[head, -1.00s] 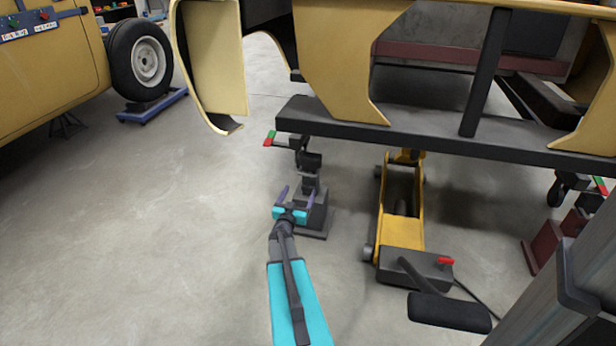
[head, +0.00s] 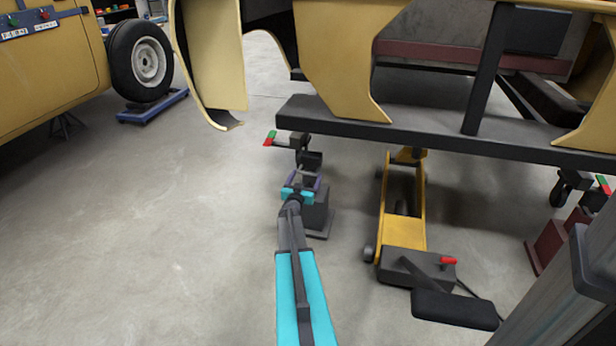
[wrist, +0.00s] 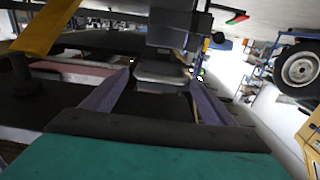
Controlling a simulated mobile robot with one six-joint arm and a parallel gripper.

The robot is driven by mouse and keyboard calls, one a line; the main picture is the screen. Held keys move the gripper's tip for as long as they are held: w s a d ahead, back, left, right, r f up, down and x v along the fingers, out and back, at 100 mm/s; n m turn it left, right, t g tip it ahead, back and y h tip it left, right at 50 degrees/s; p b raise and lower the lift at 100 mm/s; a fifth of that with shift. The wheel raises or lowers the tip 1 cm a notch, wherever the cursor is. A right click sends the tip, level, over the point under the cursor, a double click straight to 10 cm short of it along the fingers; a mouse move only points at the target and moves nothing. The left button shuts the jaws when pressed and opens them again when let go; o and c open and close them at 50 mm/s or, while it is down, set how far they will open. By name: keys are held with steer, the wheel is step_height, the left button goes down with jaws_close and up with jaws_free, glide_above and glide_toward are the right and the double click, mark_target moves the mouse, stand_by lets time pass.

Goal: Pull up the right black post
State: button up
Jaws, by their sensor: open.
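A dark post with a black upper part (head: 311,160) stands on a grey stand with a flat base (head: 321,218), under the left end of the black beam. My gripper (head: 304,178) is open at this post, its purple fingers pointing toward it. In the wrist view, the grey end of the post (wrist: 162,72) shows between the two open fingers (wrist: 157,92); I cannot tell whether they touch it. Another black post (head: 561,188) stands at the far right by a dark red stand (head: 550,245), partly hidden by a grey column.
A yellow floor jack (head: 402,235) with a red knob stands right of the grey stand. The black beam (head: 420,138) and yellow body shell (head: 335,60) hang above. Another shell with a wheel (head: 140,62) is at the left.

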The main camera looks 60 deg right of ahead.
mark_target(310, 166)
steer(key=shift+b+x, duration=0.3)
steer(key=shift+x, duration=1.1)
